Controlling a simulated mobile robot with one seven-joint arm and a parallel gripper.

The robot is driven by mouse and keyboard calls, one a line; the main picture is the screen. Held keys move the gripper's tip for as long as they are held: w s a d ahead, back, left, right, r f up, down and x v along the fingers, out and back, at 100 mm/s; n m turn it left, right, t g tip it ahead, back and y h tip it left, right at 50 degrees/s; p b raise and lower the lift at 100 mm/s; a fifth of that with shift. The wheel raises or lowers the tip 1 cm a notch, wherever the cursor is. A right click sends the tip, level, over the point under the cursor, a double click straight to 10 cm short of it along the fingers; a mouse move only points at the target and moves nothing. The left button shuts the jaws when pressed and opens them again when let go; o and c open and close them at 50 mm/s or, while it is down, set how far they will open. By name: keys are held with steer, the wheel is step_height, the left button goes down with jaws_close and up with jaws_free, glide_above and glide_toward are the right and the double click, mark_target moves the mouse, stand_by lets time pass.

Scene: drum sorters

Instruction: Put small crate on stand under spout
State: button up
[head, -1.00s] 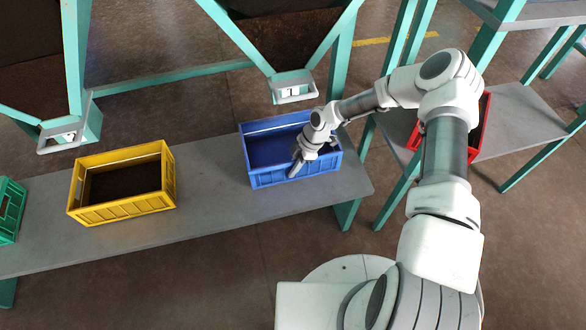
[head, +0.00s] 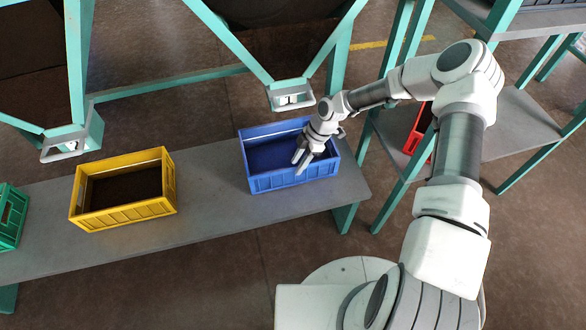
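The blue crate (head: 290,181) stands upright on the grey stand (head: 215,200), near its right end. It sits just in front of and below the middle spout (head: 292,97). My gripper (head: 298,167) is over the crate's right half, close to its front wall. Its two fingers are apart with nothing between them. I cannot tell whether a finger touches the crate. My gripper hides part of the crate's right side and inside.
A yellow crate (head: 125,211) with dark contents stands left on the same stand, near the left spout (head: 66,146). A green crate (head: 10,215) is at the left edge. A red crate (head: 416,140) sits on the right shelf (head: 520,130), partly hidden by my arm.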

steer(key=p+v, duration=0.1)
steer(key=v, duration=0.5)
steer(key=shift+s, duration=0.1)
stand_by(0.4)
